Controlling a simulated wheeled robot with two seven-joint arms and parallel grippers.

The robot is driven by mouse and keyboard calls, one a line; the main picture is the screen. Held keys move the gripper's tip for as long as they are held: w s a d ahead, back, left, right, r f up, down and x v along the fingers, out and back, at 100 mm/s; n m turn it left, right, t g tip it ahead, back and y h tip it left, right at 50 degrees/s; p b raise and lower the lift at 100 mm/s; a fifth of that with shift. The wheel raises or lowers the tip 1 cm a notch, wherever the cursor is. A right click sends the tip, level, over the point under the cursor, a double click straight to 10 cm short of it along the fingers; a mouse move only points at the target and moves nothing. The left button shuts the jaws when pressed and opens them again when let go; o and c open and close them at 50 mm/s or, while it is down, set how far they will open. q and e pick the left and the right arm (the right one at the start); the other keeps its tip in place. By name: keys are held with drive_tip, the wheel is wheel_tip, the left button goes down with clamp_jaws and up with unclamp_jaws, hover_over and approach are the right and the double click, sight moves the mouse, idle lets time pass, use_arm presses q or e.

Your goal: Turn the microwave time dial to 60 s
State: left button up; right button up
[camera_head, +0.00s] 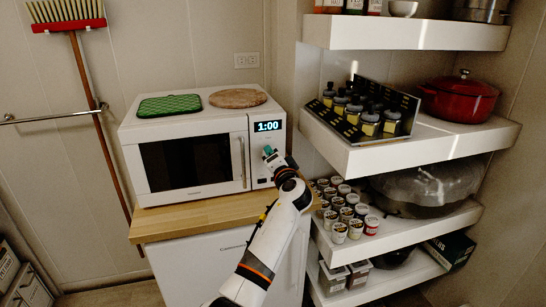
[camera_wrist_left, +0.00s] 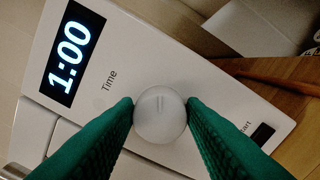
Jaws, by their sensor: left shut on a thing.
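The white microwave (camera_head: 185,160) stands on a wooden-topped cabinet, with its door closed. Its display (camera_head: 268,126) reads 1:00, and the wrist view shows the same reading on the display (camera_wrist_left: 68,52). The round white time dial (camera_wrist_left: 160,118) sits beside the printed word "Time". My left gripper (camera_head: 268,153) is at the control panel under the display. In the wrist view its green fingers (camera_wrist_left: 160,104) are shut on the dial, one on each side. The dial is hidden by the gripper in the head view. My right gripper is in neither view.
A green mat (camera_head: 169,105) and a round wooden board (camera_head: 238,98) lie on the microwave. White shelves (camera_head: 410,150) to the right hold bottles, a red pot (camera_head: 458,100) and several cups (camera_head: 345,210). A start button (camera_wrist_left: 263,133) is near the dial.

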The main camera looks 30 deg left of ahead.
use_arm(q)
drive_tip(key=shift+f, duration=0.1)
drive_tip(key=o, duration=1)
drive_tip(key=b+v, duration=0.2)
drive_tip(key=v, duration=1)
drive_tip(key=shift+s, duration=0.1)
